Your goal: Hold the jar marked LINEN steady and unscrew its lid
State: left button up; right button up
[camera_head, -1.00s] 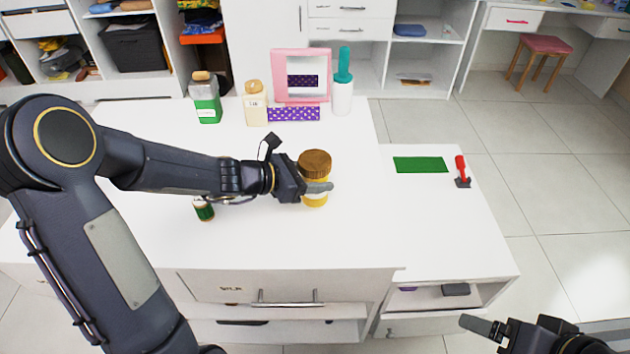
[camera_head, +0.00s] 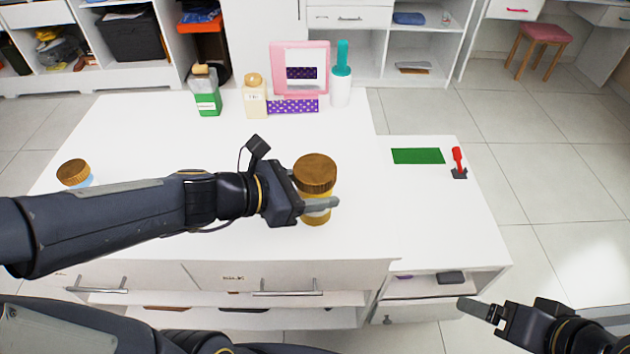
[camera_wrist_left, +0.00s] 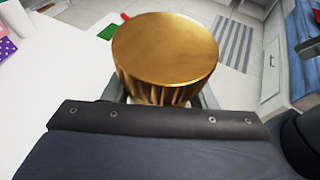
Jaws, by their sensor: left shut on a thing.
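A jar with a ribbed gold-brown lid (camera_head: 316,172) and a yellowish body (camera_head: 316,217) is upright in my left gripper (camera_head: 320,203). The gripper is shut around the body, just below the lid. The jar appears raised above the white counter. Its marking cannot be read, as the fingers cover much of the body. In the left wrist view the gold lid (camera_wrist_left: 165,50) fills the middle and hides the body and fingertips. My right gripper (camera_head: 480,308) is at the lower right, away from the jar; its finger opening is unclear.
Another gold-lidded jar (camera_head: 74,172) with a blue body is partly behind my left arm. A green bottle (camera_head: 207,100), a cream bottle (camera_head: 254,100), a pink-framed mirror (camera_head: 300,66) and a teal-topped bottle (camera_head: 341,85) line the back. A green mat (camera_head: 418,156) lies right.

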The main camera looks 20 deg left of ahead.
pick_arm(q)
jog(key=o, duration=0.4)
jog(key=c, duration=0.8)
jog(key=shift+o, duration=0.2)
